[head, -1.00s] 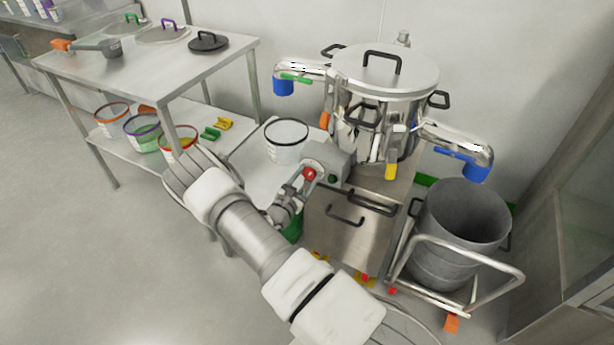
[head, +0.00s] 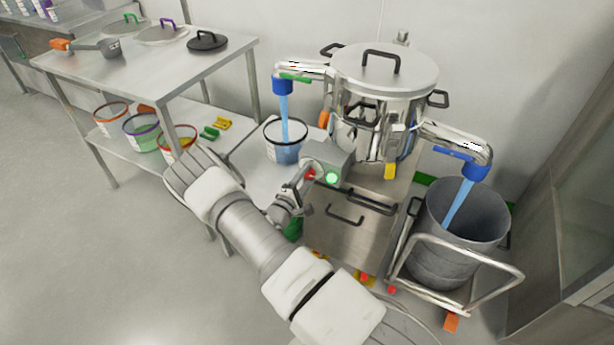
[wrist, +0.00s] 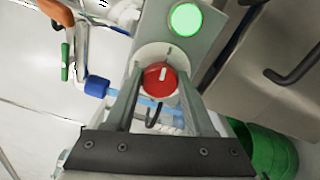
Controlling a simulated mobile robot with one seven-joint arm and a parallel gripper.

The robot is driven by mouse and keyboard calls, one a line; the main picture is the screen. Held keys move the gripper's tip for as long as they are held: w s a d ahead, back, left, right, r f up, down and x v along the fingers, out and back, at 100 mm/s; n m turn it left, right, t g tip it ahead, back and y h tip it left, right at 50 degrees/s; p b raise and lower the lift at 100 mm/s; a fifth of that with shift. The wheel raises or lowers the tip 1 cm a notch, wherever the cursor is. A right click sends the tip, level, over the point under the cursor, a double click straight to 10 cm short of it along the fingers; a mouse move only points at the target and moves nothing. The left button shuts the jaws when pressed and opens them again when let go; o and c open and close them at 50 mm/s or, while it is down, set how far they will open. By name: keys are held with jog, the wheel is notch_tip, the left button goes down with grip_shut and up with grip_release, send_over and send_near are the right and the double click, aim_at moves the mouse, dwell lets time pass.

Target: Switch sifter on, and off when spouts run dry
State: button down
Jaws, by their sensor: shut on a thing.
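The steel sifter (head: 385,75) stands at the back with its lid on. Blue material pours from its left spout (head: 283,87) into a clear bucket (head: 286,133), and from its right spout (head: 474,171) into a grey drum (head: 465,222). On the control box (head: 330,160), the green lamp (head: 332,178) is lit; it also glows in the wrist view (wrist: 185,19). My gripper (wrist: 158,88) is shut on the red knob (wrist: 159,79), whose white mark points about straight up in the wrist view. In the head view my gripper partly covers the knob.
The drum sits on a trolley with a steel rail (head: 470,293) at the right. A steel table (head: 150,75) with lids, a scoop and several buckets on its lower shelf stands at the left. Open floor lies at the front left.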

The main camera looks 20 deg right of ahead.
jog(key=shift+f+m, duration=0.1)
jog(key=shift+m, duration=0.6)
jog(key=shift+c, duration=1.3)
grip_release()
jog(key=p+v, duration=0.2)
jog(key=v, duration=1.5)
jog(key=shift+a, duration=0.2)
jog(key=shift+s, duration=0.15)
